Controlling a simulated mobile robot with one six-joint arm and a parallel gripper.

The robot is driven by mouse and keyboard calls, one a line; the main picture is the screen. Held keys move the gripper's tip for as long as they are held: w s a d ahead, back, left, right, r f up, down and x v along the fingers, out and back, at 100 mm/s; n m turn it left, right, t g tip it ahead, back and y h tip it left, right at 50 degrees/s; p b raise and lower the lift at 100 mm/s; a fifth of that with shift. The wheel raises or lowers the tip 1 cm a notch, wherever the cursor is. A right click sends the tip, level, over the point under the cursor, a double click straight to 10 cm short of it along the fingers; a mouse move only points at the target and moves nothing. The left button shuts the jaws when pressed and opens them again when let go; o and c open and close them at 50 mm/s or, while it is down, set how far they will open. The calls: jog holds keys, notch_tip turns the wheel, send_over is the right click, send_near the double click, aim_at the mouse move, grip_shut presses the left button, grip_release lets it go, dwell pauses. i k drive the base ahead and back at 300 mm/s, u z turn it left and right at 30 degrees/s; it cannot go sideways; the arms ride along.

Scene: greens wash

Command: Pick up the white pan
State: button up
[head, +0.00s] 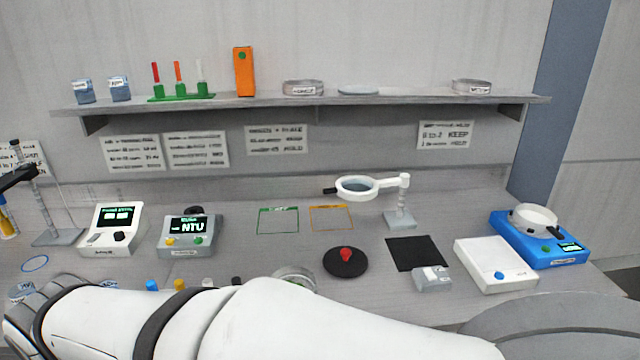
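The white pan (534,215) is a shallow round dish with a short black piece at its lower right, possibly a handle. It sits on top of a blue device (575,254) with a small lit display, at the right end of the bench. My gripper cannot be seen in this view. Nothing is seen touching the pan except the device under it.
Left of the blue device are a white flat box (495,262), a small grey block (431,279) and a black square (416,253). A magnifier on a stand (399,215) rises behind them. A shelf (320,107) with several items runs above. My arm hides part of the bench front.

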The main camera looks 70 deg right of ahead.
aim_at(541, 219)
jog(key=u, duration=0.45)
jog(key=k, duration=2.8)
jog(key=z, duration=2.45)
jog(key=i, duration=1)
jog(key=z, duration=0.05)
